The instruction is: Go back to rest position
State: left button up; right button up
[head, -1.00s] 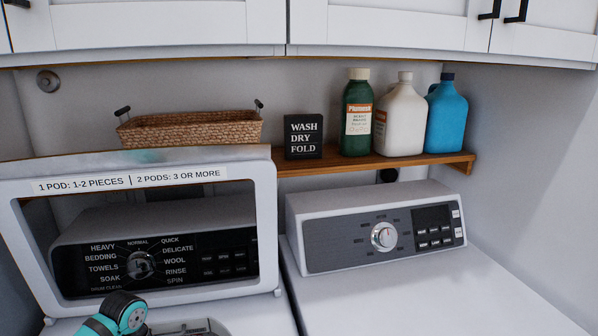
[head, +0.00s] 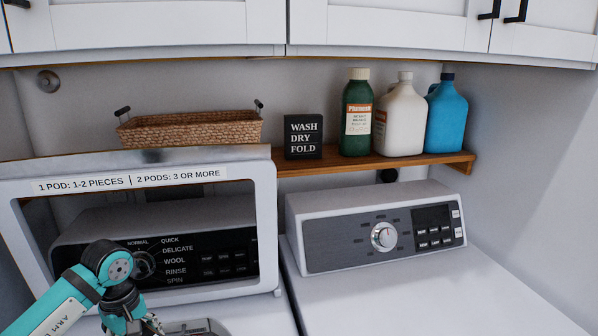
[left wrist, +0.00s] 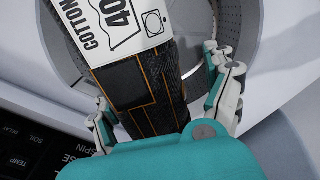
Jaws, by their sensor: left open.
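My left arm comes in from the lower left of the head view, in front of the raised washer lid (head: 266,220). Its hand is mostly cut off by the bottom edge there. In the left wrist view my left gripper (left wrist: 160,78) is open, one finger on each side of a dark item with orange lines (left wrist: 145,95). A white label (left wrist: 118,28) reading "COTTON 40" lies over the item. The item is at the grey perforated washer drum (left wrist: 236,18); I cannot tell whether the fingers touch it. My right gripper is not in view.
The dryer (head: 400,300) stands right of the washer, its top clear. A wooden shelf (head: 430,161) behind holds several bottles, a black sign (head: 303,137) and a wicker basket (head: 190,131). White cabinets (head: 390,28) hang above.

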pick_arm(q)
jog(key=shift+r, duration=0.4)
